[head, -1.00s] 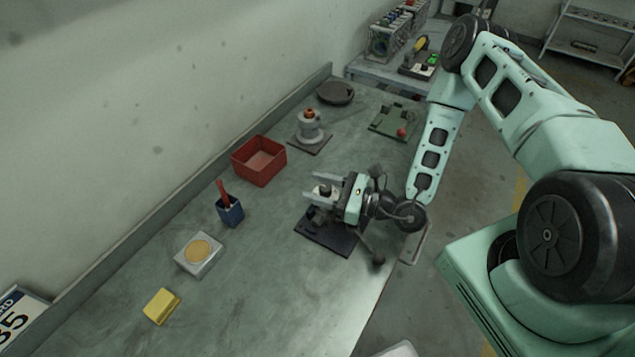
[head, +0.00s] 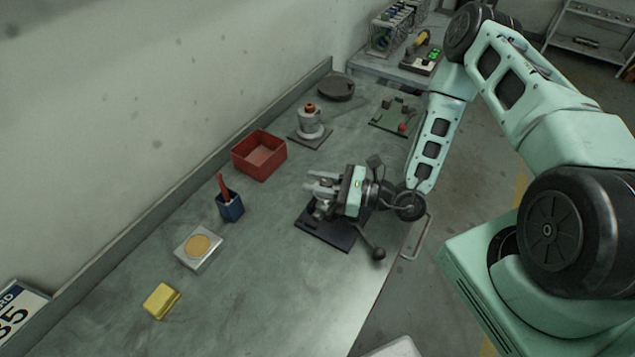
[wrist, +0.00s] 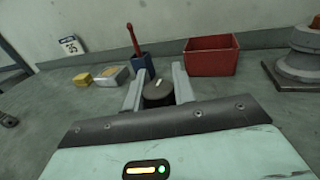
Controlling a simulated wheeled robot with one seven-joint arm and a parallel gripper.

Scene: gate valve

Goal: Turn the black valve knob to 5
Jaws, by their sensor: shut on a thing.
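The black valve knob (wrist: 157,92) shows in the wrist view between the two grey fingers, with a short pale mark on its top. My gripper (wrist: 158,88) is shut on the knob from the near side, one finger on each side of it. In the head view my gripper (head: 322,184) lies roughly level above a dark base plate (head: 315,238) on the bench. The gripper largely hides the knob and valve body there. No number scale around the knob can be read.
A red bin (head: 259,156), a blue cup with a red-handled tool (head: 230,206), a white block with a tan disc (head: 198,248) and a yellow block (head: 161,301) stand along the wall side. A grey fixture with an orange top (head: 311,124) stands farther back. The near bench is clear.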

